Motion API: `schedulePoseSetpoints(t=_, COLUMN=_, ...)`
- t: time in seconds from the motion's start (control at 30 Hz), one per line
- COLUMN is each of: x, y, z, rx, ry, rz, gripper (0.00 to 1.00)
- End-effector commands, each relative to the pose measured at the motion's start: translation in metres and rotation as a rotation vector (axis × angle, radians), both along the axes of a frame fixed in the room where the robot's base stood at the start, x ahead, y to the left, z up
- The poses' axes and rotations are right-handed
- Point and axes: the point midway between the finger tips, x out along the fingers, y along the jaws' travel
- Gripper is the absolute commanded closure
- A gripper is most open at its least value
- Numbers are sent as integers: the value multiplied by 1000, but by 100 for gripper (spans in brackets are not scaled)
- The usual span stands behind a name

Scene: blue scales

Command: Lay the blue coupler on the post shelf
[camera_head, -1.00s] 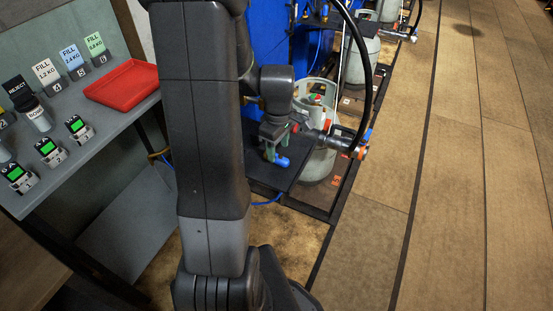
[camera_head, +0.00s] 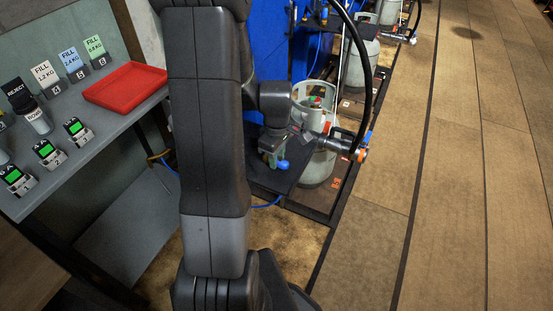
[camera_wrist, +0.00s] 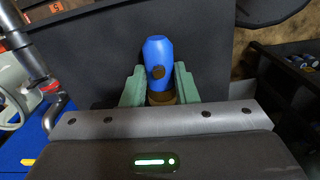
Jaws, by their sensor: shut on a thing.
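The blue coupler (camera_wrist: 158,55) is between the green fingers of my gripper (camera_wrist: 160,88) in the wrist view. Its blue body points away from the palm, and a brass-coloured end sits between the fingers. In the head view the coupler (camera_head: 283,165) is a small blue tip at my gripper (camera_head: 272,158), over the dark post shelf (camera_head: 277,183). The shelf also fills much of the wrist view as a dark flat surface (camera_wrist: 90,62). I cannot tell whether the coupler touches the shelf.
A grey gas cylinder (camera_head: 318,165) stands just right of the shelf, with a black hose (camera_head: 368,85) and a fitting (camera_head: 355,148) close to my gripper. A bench at left holds a red tray (camera_head: 125,85) and several labelled holders. The floor at right is clear.

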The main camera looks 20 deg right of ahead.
Motion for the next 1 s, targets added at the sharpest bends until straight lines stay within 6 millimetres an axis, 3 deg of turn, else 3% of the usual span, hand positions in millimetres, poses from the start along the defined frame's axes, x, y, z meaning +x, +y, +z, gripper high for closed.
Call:
schedulePoseSetpoints(t=0.17, x=1, y=0, z=16, rx=-2, ry=-4, rz=0, gripper=100)
schedulePoseSetpoints(t=0.4, x=1, y=0, z=65, rx=-2, ry=-4, rz=0, gripper=100)
schedulePoseSetpoints(t=0.6, x=-1, y=-1, z=95, rx=-1, ry=-3, rz=-1, gripper=100)
schedulePoseSetpoints(t=1.0, x=-21, y=-18, z=120, rx=0, ry=0, rz=-3, gripper=100)
